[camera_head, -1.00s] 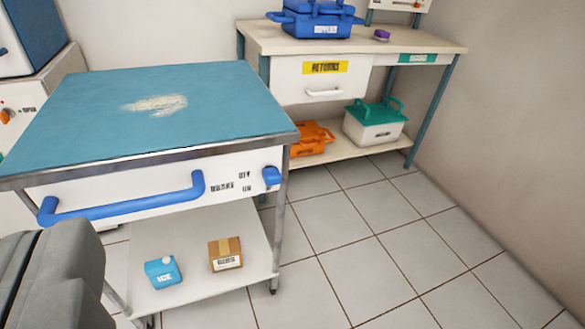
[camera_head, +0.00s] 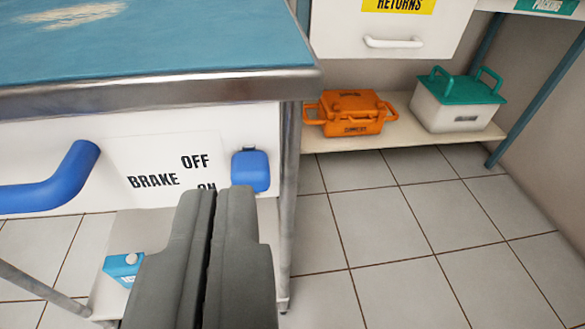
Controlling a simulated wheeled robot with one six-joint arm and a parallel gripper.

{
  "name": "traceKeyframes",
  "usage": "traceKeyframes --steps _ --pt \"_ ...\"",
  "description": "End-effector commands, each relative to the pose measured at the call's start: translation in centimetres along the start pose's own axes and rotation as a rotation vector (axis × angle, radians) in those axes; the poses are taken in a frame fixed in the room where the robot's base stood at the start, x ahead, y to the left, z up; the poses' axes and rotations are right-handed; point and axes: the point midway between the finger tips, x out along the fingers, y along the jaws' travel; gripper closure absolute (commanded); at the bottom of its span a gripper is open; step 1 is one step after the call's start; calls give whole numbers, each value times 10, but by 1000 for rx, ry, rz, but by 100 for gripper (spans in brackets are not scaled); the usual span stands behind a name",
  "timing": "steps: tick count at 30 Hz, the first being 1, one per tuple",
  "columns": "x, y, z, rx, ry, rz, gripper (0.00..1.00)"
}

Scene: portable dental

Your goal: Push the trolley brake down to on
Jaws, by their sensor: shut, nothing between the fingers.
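The blue brake lever (camera_head: 250,171) sticks out from the right end of the trolley's white front panel. It sits about level with the word OFF on the BRAKE label (camera_head: 155,168), above the partly covered word ON. My gripper (camera_head: 222,192) is shut and empty, its two grey fingers side by side. In the picture its tips lie just below and left of the lever and cover part of the label. I cannot tell whether they touch the lever. The trolley (camera_head: 160,92) has a worn blue top with a metal edge.
A blue handle (camera_head: 60,185) juts from the panel at left. A blue carton (camera_head: 122,268) stands on the lower shelf. Behind are a RETURNS drawer (camera_head: 390,28), an orange case (camera_head: 350,112) and a green-lidded box (camera_head: 458,102). Tiled floor (camera_head: 400,220) at right is clear.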

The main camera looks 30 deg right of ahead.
Motion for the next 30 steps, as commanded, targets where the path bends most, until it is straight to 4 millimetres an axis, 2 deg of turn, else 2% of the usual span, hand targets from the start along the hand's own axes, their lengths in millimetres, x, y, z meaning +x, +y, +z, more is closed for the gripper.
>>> traceKeyframes --steps 3,17,23,30 --pt "4 2 5 1 -3 3 100" --pt "8 3 6 1 -3 3 100" --pt "29 3 6 1 -4 3 100" --pt "66 3 6 0 -3 3 100"
